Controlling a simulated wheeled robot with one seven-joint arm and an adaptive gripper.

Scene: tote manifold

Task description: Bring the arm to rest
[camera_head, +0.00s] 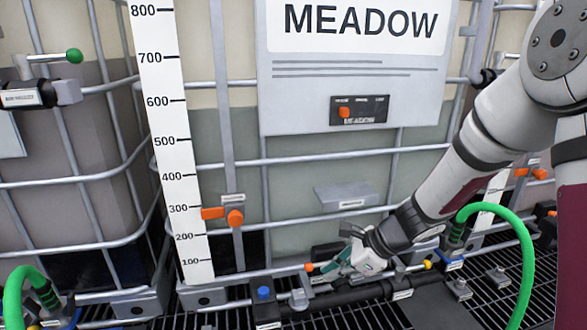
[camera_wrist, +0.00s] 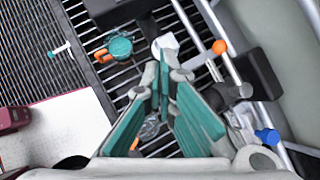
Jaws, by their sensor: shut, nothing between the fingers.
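My arm reaches in from the right in the head view, angled down to the low pipework in front of the MEADOW tote (camera_head: 300,170). My gripper (camera_head: 335,266) is low there, close to a lever with an orange knob (camera_head: 309,266). In the wrist view my gripper (camera_wrist: 167,78) has its teal-padded fingers brought together at the tips, with nothing held. The orange-knobbed lever (camera_wrist: 218,47) lies just beyond and right of the fingertips. I cannot tell whether the fingers touch its pale fitting (camera_wrist: 165,44).
A blue knob (camera_head: 264,293) stands left of my gripper. Green hoses (camera_head: 525,250) curve at both sides. Metal cage bars (camera_head: 330,158) front the tote. Grating (camera_head: 345,315) covers the floor. A teal round cap (camera_wrist: 120,46) lies over the grating in the wrist view.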

